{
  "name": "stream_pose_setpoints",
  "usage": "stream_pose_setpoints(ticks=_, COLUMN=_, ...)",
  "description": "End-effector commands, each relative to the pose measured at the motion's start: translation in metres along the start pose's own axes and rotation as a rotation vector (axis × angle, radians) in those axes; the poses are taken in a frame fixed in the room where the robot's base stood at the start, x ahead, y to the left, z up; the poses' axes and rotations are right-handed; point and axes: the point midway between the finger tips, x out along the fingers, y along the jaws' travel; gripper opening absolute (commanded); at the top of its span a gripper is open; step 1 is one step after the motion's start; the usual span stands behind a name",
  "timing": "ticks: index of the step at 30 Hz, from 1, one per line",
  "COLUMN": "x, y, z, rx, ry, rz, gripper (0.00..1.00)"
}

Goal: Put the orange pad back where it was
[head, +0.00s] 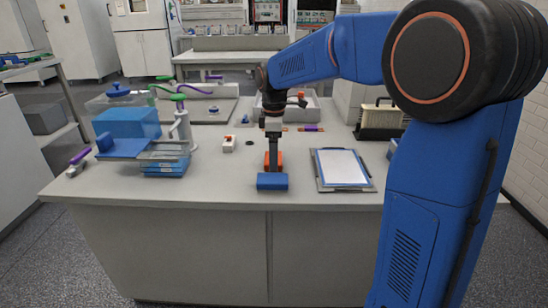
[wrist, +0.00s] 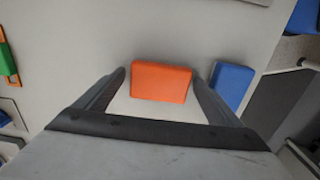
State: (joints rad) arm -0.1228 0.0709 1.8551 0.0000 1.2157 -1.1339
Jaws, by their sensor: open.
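The orange pad (wrist: 161,82) lies on the counter between the two spread fingers of my gripper (wrist: 160,85) in the wrist view. A narrow gap shows between the pad and each finger. In the head view the orange pad (head: 279,158) is partly hidden behind my gripper (head: 273,165), which points down over it. A blue pad (head: 272,181) lies just in front of it, near the counter's front edge. In the wrist view the blue pad (wrist: 231,85) is just outside the right finger.
A clipboard with white paper (head: 342,168) lies to the right. A grey tray (head: 313,109) is behind. Bare counter lies left of the pads.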

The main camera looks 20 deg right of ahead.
Motion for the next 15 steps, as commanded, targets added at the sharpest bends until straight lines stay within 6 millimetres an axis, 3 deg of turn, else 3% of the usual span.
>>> stream_pose_setpoints(ticks=5, x=-0.022, y=0.001, z=0.000, rx=0.000, ry=0.002, rz=0.003, gripper=0.89)
stream_pose_setpoints(ticks=15, x=-0.087, y=0.001, z=0.000, rx=0.000, ry=0.001, rz=0.003, gripper=0.89)
